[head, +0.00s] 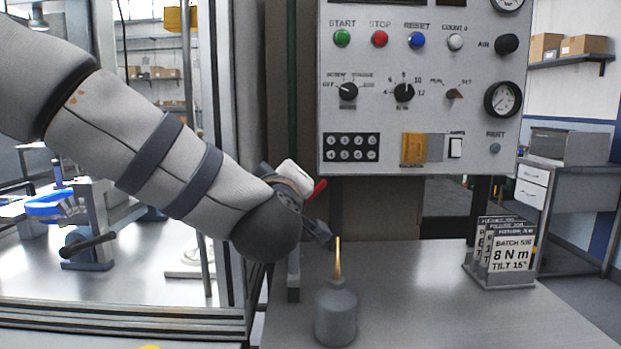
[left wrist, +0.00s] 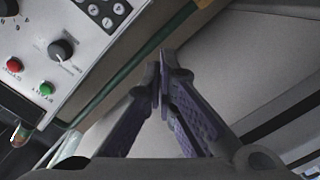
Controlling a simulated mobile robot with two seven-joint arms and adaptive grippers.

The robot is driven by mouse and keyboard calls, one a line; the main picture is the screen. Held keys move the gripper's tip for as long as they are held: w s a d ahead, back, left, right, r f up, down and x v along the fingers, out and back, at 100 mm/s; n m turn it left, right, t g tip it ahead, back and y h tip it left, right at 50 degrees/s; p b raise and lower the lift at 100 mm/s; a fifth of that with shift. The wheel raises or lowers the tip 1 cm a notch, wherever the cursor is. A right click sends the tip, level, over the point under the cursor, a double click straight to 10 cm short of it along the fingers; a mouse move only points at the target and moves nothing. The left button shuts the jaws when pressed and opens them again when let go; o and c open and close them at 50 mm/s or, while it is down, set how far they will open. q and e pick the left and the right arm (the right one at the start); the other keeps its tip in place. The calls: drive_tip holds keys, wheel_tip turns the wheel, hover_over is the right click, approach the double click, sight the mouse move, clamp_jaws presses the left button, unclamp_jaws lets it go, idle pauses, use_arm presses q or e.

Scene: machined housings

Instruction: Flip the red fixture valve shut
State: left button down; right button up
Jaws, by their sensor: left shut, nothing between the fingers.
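The red valve lever (head: 319,188) shows in the head view as a short red piece just past my left wrist, below the control panel's lower left corner. The rest of the valve is hidden behind my arm. My left gripper (head: 319,233) is below the red piece, pointing down and right, partly hidden by my wrist. In the left wrist view its fingers (left wrist: 163,80) are together with nothing between them. I cannot make out the valve in that view. My right gripper is in neither view.
The control panel (head: 446,118) hangs above the bench. A grey oil can (head: 336,314) with a thin yellow spout stands close below my left gripper. A sign holder (head: 512,254) stands at the right of the bench. The bench top (head: 420,300) between them is clear.

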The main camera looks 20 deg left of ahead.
use_arm(q)
drive_tip(key=shift+f, duration=0.1)
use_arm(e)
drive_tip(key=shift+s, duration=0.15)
use_arm(q)
drive_tip(key=w+f, duration=0.3)
drive_tip(key=w, duration=0.8)
drive_tip(key=shift+w+b, duration=0.15)
drive_tip(key=shift+b, duration=0.25)
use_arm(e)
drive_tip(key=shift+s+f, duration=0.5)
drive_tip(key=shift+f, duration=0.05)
